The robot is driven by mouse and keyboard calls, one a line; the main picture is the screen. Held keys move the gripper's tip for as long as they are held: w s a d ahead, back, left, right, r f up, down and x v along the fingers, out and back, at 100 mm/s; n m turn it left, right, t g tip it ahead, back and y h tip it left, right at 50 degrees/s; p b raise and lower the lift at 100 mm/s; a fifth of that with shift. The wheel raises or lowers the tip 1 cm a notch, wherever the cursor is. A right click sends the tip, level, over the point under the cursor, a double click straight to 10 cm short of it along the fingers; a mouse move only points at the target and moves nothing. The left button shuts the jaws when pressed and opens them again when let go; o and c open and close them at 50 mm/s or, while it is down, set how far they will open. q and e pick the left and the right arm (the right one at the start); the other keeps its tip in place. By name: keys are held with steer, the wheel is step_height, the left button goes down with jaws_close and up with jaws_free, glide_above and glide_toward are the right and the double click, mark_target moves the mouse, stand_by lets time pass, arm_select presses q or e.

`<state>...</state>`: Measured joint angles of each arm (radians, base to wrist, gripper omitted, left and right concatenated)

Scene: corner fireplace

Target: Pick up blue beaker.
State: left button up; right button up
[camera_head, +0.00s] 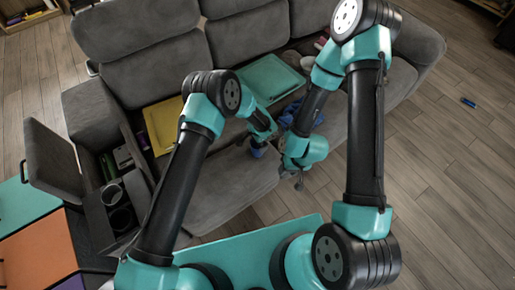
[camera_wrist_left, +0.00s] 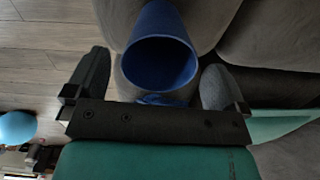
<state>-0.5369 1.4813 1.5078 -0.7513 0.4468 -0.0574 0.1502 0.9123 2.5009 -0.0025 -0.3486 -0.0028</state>
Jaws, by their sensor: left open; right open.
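The blue beaker (camera_wrist_left: 150,22) is in the left wrist view, with its round open mouth facing the camera. It is between the two dark fingers of my left gripper (camera_wrist_left: 156,68), which is open with gaps on both sides. In the head view, a small blue part that looks like the beaker (camera_head: 257,152) shows at the tip of my left gripper (camera_head: 254,142), over the grey sofa seat. My right gripper (camera_head: 299,181) is open and empty near the front edge of the sofa. The arm hides part of the seat.
The grey sofa (camera_head: 225,190) holds a yellow tray (camera_head: 163,124), a teal tray (camera_head: 268,78) and a crumpled blue item (camera_head: 290,112). A dark open box with cups (camera_head: 120,218) is at left. Wooden floor (camera_head: 440,180) is mostly clear at right.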

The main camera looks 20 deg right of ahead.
arm_select(q)
steer(key=shift+f, duration=1.3)
steer(key=shift+c, duration=0.4)
steer(key=c, duration=0.8)
steer(key=shift+r, duration=0.1)
steer(key=s+a+r, duration=0.2)
steer(key=s, duration=0.5)
steer(key=s+a+r, duration=0.2)
steer(key=s, duration=0.6)
steer(key=shift+s+a+r, duration=0.2)
steer(key=shift+s+r, duration=0.05)
steer(key=shift+r, duration=0.15)
